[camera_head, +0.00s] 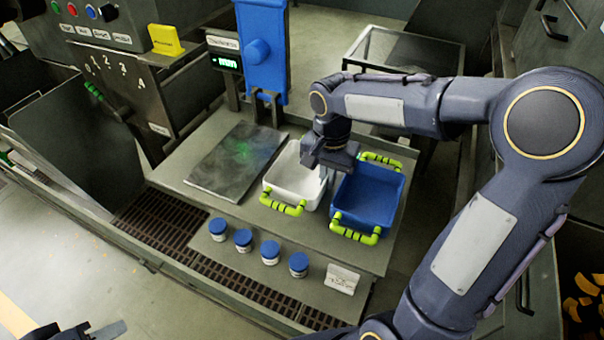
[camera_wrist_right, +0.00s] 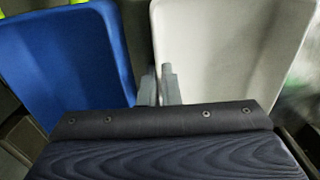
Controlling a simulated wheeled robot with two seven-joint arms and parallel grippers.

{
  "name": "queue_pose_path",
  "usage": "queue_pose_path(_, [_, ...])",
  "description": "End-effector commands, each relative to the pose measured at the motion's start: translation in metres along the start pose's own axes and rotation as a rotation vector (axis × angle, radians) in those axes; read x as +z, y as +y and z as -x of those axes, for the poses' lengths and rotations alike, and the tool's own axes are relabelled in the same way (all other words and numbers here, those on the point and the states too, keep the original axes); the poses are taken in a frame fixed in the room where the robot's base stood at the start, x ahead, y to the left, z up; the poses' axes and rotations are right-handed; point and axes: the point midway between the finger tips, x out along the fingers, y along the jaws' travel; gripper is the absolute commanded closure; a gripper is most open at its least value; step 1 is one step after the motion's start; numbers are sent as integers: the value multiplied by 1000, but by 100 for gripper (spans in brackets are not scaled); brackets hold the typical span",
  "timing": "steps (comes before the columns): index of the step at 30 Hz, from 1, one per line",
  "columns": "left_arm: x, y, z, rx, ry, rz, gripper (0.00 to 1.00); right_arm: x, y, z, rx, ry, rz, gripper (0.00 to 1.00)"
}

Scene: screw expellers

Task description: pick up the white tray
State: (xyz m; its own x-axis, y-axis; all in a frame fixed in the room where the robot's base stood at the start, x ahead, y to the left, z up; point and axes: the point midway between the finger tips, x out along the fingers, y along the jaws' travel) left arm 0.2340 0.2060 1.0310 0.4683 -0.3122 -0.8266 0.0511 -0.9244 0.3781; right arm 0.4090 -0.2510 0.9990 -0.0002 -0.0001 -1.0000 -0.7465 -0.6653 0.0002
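The white tray (camera_head: 285,179) with a lime-green handle sits on the grey work table, left of the blue tray. My right gripper (camera_head: 326,176) points down at the white tray's right wall, beside the blue tray. In the right wrist view, the two fingers (camera_wrist_right: 158,86) are close together, one on each side of the white tray's (camera_wrist_right: 225,50) near wall, and look shut on it. The contact itself is partly hidden by the gripper body. My left gripper (camera_head: 80,331) shows only partly at the bottom left edge, and its opening cannot be judged.
The blue tray (camera_head: 369,197) with green handles stands close on the right. Several blue-lidded jars (camera_head: 270,252) and a small white card (camera_head: 342,279) line the front. A dark plate (camera_head: 237,160) lies left, and a blue-fronted machine (camera_head: 262,45) rises behind.

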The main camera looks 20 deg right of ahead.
Motion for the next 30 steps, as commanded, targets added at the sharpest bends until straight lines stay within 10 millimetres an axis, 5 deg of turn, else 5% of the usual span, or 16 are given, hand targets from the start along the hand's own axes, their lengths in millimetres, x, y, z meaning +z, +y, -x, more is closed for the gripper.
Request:
queue_pose_path(14, [0,0,0,0,0,0,64,0,-1,10,-2,3,0,100])
queue_pose_path(20, [0,0,0,0,0,0,64,2,2,38,-6,5,-1,100])
queue_pose_path(30, [4,-4,-8,0,0,0,64,52,48,99,-7,5,0,100])
